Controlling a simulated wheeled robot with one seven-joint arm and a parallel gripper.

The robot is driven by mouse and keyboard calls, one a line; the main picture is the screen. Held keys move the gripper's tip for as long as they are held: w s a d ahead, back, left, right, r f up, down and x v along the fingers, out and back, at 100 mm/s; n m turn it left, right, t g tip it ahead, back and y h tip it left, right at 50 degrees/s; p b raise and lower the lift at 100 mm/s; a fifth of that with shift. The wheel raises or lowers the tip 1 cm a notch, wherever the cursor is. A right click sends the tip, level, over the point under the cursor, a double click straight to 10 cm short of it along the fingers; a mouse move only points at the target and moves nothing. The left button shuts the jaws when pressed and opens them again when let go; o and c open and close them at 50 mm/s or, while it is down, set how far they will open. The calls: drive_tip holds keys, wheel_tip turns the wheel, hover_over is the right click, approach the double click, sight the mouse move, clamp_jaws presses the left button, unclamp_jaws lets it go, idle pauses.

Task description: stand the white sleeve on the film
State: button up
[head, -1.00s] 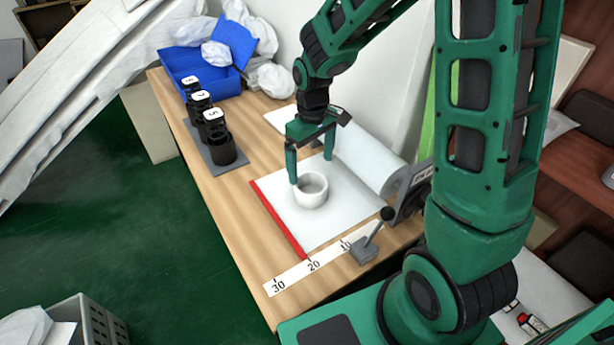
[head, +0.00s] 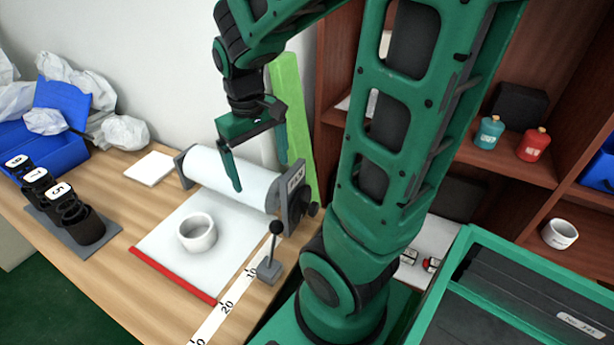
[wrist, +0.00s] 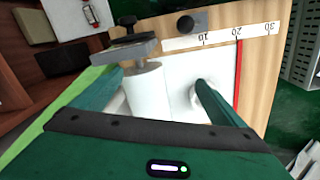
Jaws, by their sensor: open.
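The white sleeve (head: 197,232), a short open ring, stands upright on the white film (head: 190,264) pulled out flat on the wooden table. A red bar (head: 172,275) edges the film's front. My gripper (head: 258,176) is open and empty. It hangs above and behind the sleeve, over the film roll (head: 236,178), apart from the sleeve. In the wrist view the roll (wrist: 147,95) shows between my fingers.
A lever (head: 271,252) and a ruler strip (head: 225,312) lie beside the film. A shelf at right holds a blue-green bottle (head: 488,132), a red bottle (head: 533,145) and a white cup (head: 559,234).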

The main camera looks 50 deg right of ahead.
drive_tip(key=s+d+r+m, duration=0.1)
drive_tip(key=s+m, duration=0.1)
drive_tip(key=s, duration=0.4)
drive_tip(key=s+d+r+m+y, duration=0.1)
drive_tip(key=s+m, duration=0.1)
drive_tip(key=s, duration=0.5)
drive_tip(key=shift+d+m, duration=0.3)
drive_tip(key=shift+m, duration=0.1)
